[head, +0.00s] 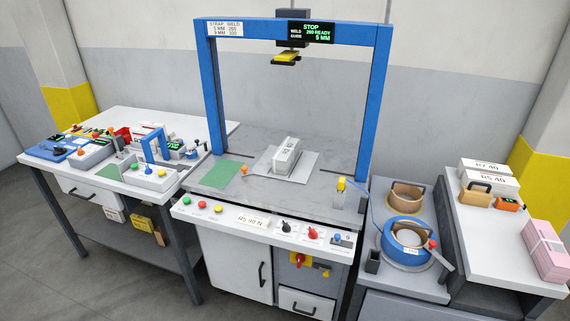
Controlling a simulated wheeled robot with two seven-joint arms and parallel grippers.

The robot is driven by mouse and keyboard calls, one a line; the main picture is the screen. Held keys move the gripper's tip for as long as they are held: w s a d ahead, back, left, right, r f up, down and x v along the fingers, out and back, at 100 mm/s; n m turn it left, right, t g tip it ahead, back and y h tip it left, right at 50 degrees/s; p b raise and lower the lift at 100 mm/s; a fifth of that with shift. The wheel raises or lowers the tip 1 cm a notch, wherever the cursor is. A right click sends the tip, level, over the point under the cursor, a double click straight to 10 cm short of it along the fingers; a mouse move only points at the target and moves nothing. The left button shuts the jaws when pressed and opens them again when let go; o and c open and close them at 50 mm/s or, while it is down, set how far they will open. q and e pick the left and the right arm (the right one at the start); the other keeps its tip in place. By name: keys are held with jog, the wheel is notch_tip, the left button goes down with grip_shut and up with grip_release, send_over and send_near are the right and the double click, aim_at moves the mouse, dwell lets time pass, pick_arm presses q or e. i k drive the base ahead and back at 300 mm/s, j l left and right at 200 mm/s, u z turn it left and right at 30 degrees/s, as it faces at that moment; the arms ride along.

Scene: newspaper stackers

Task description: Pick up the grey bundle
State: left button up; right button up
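A light grey bundle (286,158) with a dark-lettered label stands on a pale plate (303,172) in the middle of the machine's grey worktop (325,200). It sits below the blue arch (380,90) and its yellow-tipped head (286,57). The bundle appears free on the sides I can see; its far side is hidden. Neither of my grippers shows in this view.
A green mat (222,173) lies left of the plate. A yellow-topped post (341,185) stands at the right front. Strap reels (405,235) fill a side stand. A pink bundle (545,250) and white packs (490,183) lie on the right table. The left bench (110,118) is crowded.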

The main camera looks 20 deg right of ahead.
aim_at(281, 162)
jog(key=i+z, duration=0.2)
jog(key=i, duration=0.25)
jog(key=i+j+z, duration=0.15)
jog(key=i, duration=0.3)
